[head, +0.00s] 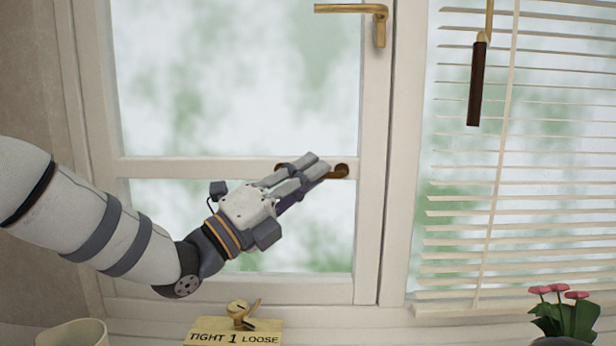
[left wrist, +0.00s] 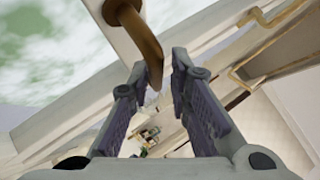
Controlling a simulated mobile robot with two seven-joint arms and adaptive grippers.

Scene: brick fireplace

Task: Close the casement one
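The casement (head: 240,168) is the white-framed window on the left in the head view, with a crossbar and frosted green-white panes. It looks nearly flush with its frame; I cannot tell if a small gap is left. A brown pull handle (head: 341,171) sits on its crossbar, near the right stile. My left gripper (head: 318,168) is at this pull, partly covering it. In the left wrist view the brown pull (left wrist: 142,38) reaches down between the two fingertips (left wrist: 158,75), which are apart. Contact cannot be made out. My right gripper does not show.
A brass lever handle (head: 378,25) is on the frame above. A blind (head: 520,190) with a dark hanging pull (head: 476,85) covers the right window. On the sill are a brass piece with a "TIGHT 1 LOOSE" plate (head: 233,334), a pale pot (head: 72,333) and pink flowers (head: 565,310).

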